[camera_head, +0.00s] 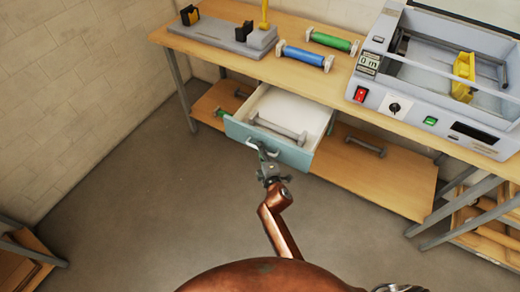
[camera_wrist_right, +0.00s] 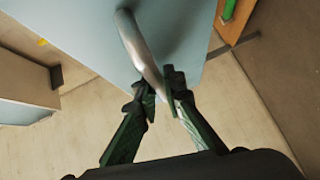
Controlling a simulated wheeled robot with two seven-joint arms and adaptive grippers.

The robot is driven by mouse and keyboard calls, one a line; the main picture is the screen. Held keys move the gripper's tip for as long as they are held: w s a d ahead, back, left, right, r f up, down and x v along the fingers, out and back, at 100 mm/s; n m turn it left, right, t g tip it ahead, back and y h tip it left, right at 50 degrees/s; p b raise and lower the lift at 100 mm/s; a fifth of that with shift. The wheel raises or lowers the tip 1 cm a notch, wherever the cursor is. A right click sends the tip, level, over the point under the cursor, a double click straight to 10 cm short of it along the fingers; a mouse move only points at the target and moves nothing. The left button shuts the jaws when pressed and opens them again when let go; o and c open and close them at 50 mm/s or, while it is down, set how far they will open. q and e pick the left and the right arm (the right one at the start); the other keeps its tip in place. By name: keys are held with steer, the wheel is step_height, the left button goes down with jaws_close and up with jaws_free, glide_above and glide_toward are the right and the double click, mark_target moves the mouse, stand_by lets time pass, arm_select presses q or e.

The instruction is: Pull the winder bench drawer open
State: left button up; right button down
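The winder bench drawer (camera_head: 268,143) has a light blue front and a white inside. It stands pulled out from under the wooden bench top (camera_head: 262,66), with a grey bar-shaped piece (camera_head: 278,131) lying inside. My right gripper (camera_head: 262,156) is at the drawer's front. In the right wrist view, the curved metal handle (camera_wrist_right: 140,48) runs down between the two fingertips of the right gripper (camera_wrist_right: 160,95), which are closed around it against the blue front (camera_wrist_right: 85,30). The far end of the handle is hidden by the fingers. My left gripper is not in view.
A lower shelf (camera_head: 375,172) runs beneath the bench. The floor (camera_head: 150,200) in front is clear.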

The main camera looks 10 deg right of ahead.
steer(key=c, duration=2.4)
jaws_free()
steer(key=shift+d, duration=0.35)
steer(key=shift+o, duration=0.5)
steer(key=shift+s, duration=0.1)
steer(key=shift+a, duration=0.2)
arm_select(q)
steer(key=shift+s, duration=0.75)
arm_select(e)
steer(key=s+r, duration=0.1)
steer(key=s, duration=1)
steer(key=shift+s+d+r, duration=0.35)
steer(key=shift+d, duration=0.1)
